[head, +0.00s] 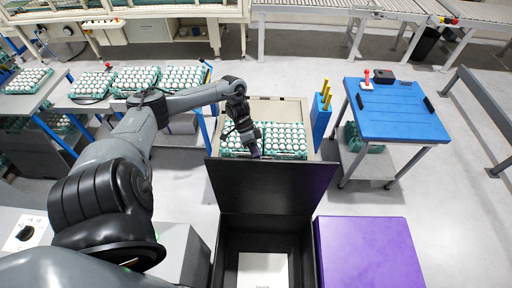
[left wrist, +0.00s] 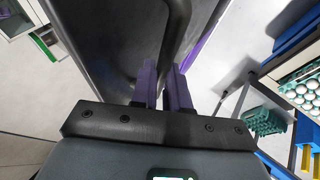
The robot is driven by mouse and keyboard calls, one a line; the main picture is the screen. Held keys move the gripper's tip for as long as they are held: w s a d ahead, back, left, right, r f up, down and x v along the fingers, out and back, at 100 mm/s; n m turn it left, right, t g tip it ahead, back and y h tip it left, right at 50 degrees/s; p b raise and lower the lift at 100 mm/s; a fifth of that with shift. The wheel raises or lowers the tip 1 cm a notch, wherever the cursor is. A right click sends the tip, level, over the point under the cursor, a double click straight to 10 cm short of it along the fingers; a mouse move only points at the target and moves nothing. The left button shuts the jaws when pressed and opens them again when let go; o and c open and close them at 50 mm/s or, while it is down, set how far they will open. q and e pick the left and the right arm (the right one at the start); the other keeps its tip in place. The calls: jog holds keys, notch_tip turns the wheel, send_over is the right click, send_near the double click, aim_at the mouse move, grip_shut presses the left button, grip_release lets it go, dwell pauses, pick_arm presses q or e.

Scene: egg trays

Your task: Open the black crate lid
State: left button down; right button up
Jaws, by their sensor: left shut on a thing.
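The black crate (head: 226,246) stands at the bottom centre of the head view, with a white sheet (head: 262,270) on its floor. Its black lid (head: 270,187) stands raised at the crate's far side, so the inside shows. My left gripper (head: 254,153) is at the lid's top edge. In the left wrist view its purple fingers (left wrist: 162,85) are shut on a dark curved bar (left wrist: 179,32) beside the broad lid panel (left wrist: 105,40). The exact contact is partly hidden by the fingers. My right gripper is in neither view.
Trays of white eggs (head: 285,138) stand just beyond the lid. A purple box (head: 368,252) stands right of the crate. A blue table (head: 400,112) is at the right, with a blue holder (head: 320,118) of yellow rods nearer the eggs. Floor is clear between the lid and blue table.

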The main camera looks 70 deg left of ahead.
pick_arm(q)
jog(key=shift+s+a+f, duration=0.15)
jog(key=shift+s+f, duration=0.05)
jog(key=shift+f, duration=0.15)
jog(key=c, duration=1.4)
grip_release()
jog(key=shift+o, duration=1)
jog(key=shift+s, duration=0.2)
jog(key=shift+o, duration=0.4)
jog(key=shift+w, duration=0.1)
jog(key=b+v, duration=0.4)
jog(key=v, duration=0.7)
jog(key=shift+w, duration=0.2)
jog(key=shift+c, duration=0.4)
